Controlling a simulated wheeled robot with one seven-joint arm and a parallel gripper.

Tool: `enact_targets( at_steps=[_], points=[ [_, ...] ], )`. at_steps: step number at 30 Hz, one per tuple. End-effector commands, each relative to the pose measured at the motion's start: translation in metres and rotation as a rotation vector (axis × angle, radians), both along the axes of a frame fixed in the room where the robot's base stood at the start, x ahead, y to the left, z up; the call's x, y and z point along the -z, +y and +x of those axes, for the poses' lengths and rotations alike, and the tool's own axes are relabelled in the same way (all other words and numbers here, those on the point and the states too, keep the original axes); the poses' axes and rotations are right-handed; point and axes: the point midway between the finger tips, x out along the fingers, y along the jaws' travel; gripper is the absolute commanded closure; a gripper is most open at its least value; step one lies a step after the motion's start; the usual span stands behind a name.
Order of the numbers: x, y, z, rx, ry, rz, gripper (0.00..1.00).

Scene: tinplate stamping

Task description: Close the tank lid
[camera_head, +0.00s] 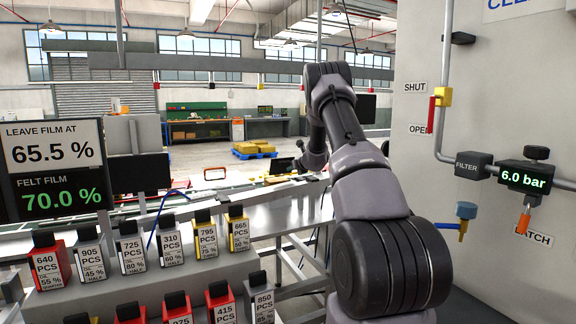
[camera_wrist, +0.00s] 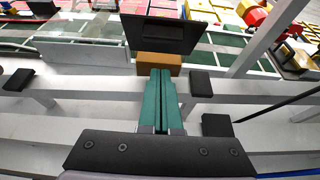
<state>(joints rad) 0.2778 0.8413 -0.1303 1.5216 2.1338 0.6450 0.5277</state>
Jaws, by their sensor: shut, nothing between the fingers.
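In the wrist view, my gripper (camera_wrist: 160,74) is shut and empty, its two teal fingers side by side. The fingertips point at a small brown block-like body (camera_wrist: 158,63); I cannot tell whether they touch it. A dark flat panel (camera_wrist: 165,32) stands raised just behind the brown body. It looks like an open lid, but I cannot be sure that it is the tank lid. In the head view, a small dark tilted panel (camera_head: 281,166) shows beside the end of my arm, and my fingers cannot be made out there.
Grey rails with black pads (camera_wrist: 201,83) lie around my gripper. In the head view, a rack holds several labelled bottles (camera_head: 168,241) at the lower left. A display (camera_head: 55,165) reads 65.5 % and 70.0 %. A wall with pipes and a gauge (camera_head: 525,176) stands at the right.

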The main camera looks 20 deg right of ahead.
Motion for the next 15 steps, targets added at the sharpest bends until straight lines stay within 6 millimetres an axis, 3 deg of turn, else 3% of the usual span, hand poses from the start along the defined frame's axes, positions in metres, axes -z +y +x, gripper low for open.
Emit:
enact_targets(
  at_steps=[6, 15],
  points=[
    [-0.012, 0.000, 0.028, 0.000, -0.002, -0.001, 1.00],
    [-0.016, 0.001, 0.036, 0.000, 0.000, 0.000, 1.00]
  ],
)
